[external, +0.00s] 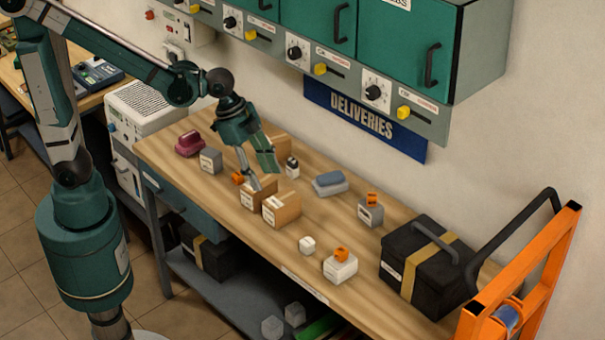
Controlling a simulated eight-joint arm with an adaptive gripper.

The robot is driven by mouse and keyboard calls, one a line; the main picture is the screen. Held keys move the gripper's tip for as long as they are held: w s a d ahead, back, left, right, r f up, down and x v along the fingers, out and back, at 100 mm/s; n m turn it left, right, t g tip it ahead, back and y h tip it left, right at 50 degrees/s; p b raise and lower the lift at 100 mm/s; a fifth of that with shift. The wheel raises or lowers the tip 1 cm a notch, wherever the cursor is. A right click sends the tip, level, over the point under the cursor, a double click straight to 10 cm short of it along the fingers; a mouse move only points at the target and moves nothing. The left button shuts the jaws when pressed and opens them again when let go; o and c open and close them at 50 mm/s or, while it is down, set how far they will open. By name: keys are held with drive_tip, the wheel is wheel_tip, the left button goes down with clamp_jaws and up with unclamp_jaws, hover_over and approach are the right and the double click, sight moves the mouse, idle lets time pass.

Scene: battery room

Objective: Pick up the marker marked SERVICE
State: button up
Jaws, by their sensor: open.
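My gripper (264,178) is open and points down over the cardboard boxes in the middle of the bench. Its near fingertip is close to the top of one box; I cannot tell if it touches. Small orange pieces that could be the markers stand in several places: one (238,178) left of my gripper, one (372,198) on a grey block (370,215), and one (341,254) on a white block (340,270). No SERVICE label is readable on any of them. The gripper may hide part of the area behind it.
Two cardboard boxes (282,212) stand under my gripper on the wooden bench (215,215). A black case (428,268) and an orange frame (525,270) fill the right end. Green cabinets (400,45) overhang the back. The front middle has bare wood.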

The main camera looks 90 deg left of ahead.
drive_tip(key=w+f+m+g+b, duration=0.1)
drive_tip(key=w+f+m, duration=0.1)
drive_tip(key=w+f, duration=0.55)
drive_tip(key=m+g+h+b, duration=0.1)
drive_tip(key=m, duration=0.2)
hover_over(307, 241)
drive_tip(key=s+a, duration=0.1)
drive_tip(key=a, duration=0.1)
wheel_tip(307, 241, down, 10)
drive_tip(key=shift+s+d+f, duration=0.15)
drive_tip(key=shift+s+d, duration=0.05)
drive_tip(key=shift+x, duration=1.25)
drive_tip(key=shift+d+f, duration=0.1)
drive_tip(key=shift+x, duration=2.5)
drive_tip(key=shift+d, duration=0.1)
drive_tip(key=c, duration=0.9)
